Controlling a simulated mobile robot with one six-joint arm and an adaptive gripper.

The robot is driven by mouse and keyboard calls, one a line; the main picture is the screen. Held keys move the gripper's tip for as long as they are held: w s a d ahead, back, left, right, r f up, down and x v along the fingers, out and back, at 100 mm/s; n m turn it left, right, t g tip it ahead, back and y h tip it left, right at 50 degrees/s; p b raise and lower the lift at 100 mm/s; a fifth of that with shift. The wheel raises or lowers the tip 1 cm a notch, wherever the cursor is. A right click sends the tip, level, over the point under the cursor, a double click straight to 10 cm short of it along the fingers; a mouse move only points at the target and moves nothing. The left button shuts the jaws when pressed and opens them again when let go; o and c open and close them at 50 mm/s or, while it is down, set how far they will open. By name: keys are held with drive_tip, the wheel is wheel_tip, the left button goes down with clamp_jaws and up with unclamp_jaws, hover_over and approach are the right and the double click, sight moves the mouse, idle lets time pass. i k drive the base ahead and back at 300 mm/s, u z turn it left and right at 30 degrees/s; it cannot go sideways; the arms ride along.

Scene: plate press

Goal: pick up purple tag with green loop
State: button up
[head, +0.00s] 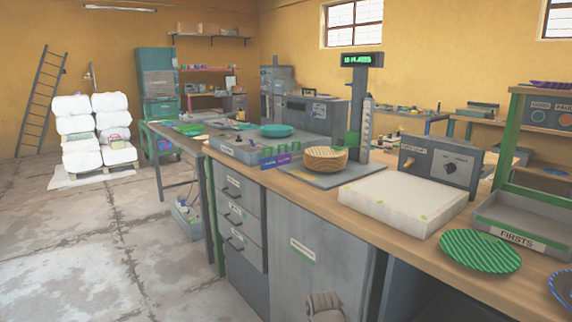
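A small purple tag (284,160) shows at the front edge of the counter, by the right end of a grey tray. Small green shapes (267,152) stand just above and beside it. They may be loops, but they are too small to tell which one belongs to the tag. A darker blue-violet piece (268,166) lies just left of the tag.
The grey tray (232,150) lies left of the tag. A round wooden stack (326,158) sits on a scale plate to the right. A white slab (402,203), green striped plate (480,251) and FIRSTS tray (520,239) follow rightward.

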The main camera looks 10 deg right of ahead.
sight(284, 158)
drive_tip(key=k, duration=0.45)
drive_tip(key=u, duration=0.7)
drive_tip(key=i, duration=1.15)
drive_tip(key=z, duration=0.85)
